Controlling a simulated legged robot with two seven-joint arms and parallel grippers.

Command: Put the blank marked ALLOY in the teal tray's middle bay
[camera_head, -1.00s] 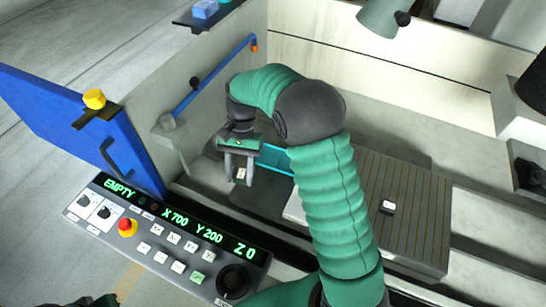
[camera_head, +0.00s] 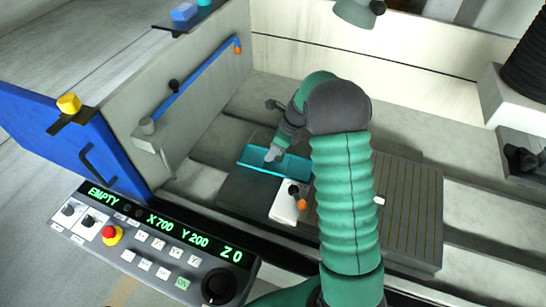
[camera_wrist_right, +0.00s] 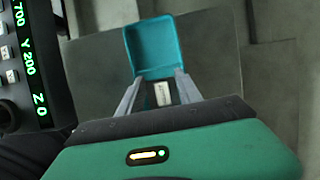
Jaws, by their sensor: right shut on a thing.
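The teal tray (camera_head: 298,168) lies on a dark plate inside the machine, and it also fills the upper middle of the right wrist view (camera_wrist_right: 160,42). Its bays cannot be told apart. My right gripper (camera_head: 274,154) is over the tray, pointing down. In the right wrist view the right gripper (camera_wrist_right: 158,88) is shut on a small dark blank (camera_wrist_right: 163,94) with a pale label, at the tray's near end. The label's lettering is too small to read. Whether the blank touches the tray cannot be told. My left gripper is not in view.
A white block with an orange-tipped lever (camera_head: 285,205) stands just in front of the tray. A small white piece (camera_head: 379,200) lies on the slatted table (camera_head: 408,200), partly beside my arm. The control panel (camera_head: 155,240) and blue door (camera_head: 50,140) are at left.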

